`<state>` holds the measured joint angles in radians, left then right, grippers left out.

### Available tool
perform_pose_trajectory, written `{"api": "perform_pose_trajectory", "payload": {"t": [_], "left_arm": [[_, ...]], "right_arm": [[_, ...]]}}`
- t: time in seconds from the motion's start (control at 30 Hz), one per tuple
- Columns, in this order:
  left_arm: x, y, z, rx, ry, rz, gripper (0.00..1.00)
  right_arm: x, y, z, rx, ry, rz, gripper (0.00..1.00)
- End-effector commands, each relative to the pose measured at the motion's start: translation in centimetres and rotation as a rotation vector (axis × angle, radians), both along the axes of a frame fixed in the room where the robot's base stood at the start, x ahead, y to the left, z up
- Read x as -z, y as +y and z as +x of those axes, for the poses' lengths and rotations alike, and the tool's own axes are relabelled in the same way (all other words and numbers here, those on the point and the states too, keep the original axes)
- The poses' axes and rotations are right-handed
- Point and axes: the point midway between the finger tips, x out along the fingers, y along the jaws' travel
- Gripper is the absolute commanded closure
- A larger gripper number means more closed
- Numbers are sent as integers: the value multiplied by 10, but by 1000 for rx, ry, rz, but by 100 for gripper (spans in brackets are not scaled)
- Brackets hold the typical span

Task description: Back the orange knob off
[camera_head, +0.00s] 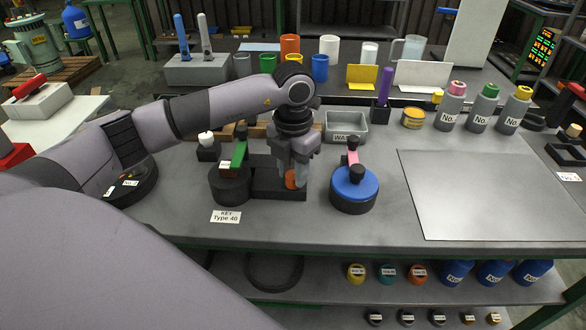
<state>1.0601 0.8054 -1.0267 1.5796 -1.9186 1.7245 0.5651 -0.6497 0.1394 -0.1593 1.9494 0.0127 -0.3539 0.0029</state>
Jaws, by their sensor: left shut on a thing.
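The orange knob (290,180) shows between the fingers of my left gripper (292,183), at the right end of a dark block (268,181) on the table. The gripper points down and is shut on the knob. The fingers hide most of the knob, so I cannot tell how it meets the block. My right gripper is not in view.
Left of the block stands a black round fixture (230,189) with a green piece (239,154). To the right is a blue-topped round fixture (354,189) with a pink piece. A grey tray (346,127) lies behind. A large grey plate (490,195) is bare.

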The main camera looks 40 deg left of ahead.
Motion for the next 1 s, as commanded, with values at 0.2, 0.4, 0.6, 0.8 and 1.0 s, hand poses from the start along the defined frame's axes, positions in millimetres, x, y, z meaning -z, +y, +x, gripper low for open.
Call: {"api": "perform_pose_trajectory", "payload": {"t": [0.2, 0.4, 0.6, 0.8, 1.0], "left_arm": [[-2, 0, 1, -190, -2, 0, 96], [-2, 0, 1, -325, -3, -1, 96], [-2, 0, 1, -413, -3, -1, 96], [-2, 1, 1, -456, -4, 0, 96], [-2, 1, 1, -465, -4, 0, 96]], "right_arm": [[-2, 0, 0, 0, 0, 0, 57], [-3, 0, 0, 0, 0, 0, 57], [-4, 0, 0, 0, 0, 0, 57], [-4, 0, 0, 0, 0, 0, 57], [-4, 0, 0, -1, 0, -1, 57]]}}
